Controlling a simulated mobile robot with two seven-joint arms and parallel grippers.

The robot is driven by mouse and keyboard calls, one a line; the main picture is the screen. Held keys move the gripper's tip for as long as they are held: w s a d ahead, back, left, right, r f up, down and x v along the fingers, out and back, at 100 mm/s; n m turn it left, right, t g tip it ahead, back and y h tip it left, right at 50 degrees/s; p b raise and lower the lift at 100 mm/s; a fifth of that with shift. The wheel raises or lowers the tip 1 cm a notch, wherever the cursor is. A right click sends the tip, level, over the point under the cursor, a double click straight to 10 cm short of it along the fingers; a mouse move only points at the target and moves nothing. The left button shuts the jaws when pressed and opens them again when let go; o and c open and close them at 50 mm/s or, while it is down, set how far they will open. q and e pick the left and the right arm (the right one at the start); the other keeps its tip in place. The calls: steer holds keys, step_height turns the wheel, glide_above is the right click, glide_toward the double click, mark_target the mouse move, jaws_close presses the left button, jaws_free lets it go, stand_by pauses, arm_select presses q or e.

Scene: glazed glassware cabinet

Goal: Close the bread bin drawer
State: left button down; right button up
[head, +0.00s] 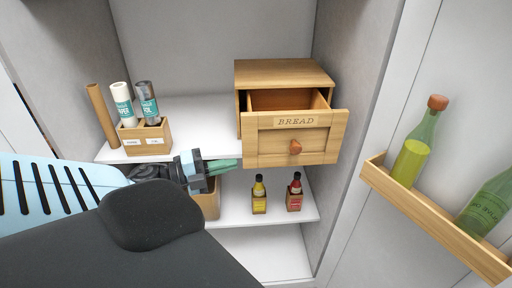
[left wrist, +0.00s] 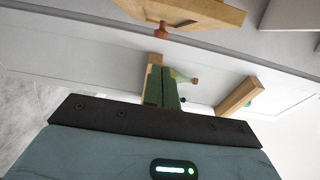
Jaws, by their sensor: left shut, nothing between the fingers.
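The wooden bread bin (head: 284,72) stands on the upper white shelf at the right. Its drawer (head: 265,147) is pulled out, with a gap showing behind its front, which reads BREAD and has a round reddish-brown knob (head: 296,147). My left gripper (head: 236,164) is shut and empty, with its green fingers pointing right, by the lower left edge of the drawer front. I cannot tell whether they touch it. In the left wrist view, the shut fingers (left wrist: 163,92) show below the wooden drawer front (left wrist: 190,10) and its knob (left wrist: 162,27). My right gripper is not in view.
A wooden holder (head: 147,140) with two rolls stands left on the shelf. Yellow and red sauce bottles (head: 259,197) (head: 294,194) stand on the shelf below. A door rack (head: 425,215) with green bottles is at the right. There is free room before the drawer.

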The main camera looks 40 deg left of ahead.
mark_target(256, 149)
arm_select(q)
steer(key=w, duration=0.3)
steer(key=w+d, duration=0.1)
steer(key=w, duration=0.5)
steer(key=shift+w+d, duration=0.25)
steer(key=shift+d, duration=0.05)
steer(key=shift+w+a, duration=0.3)
steer(key=shift+a, duration=0.15)
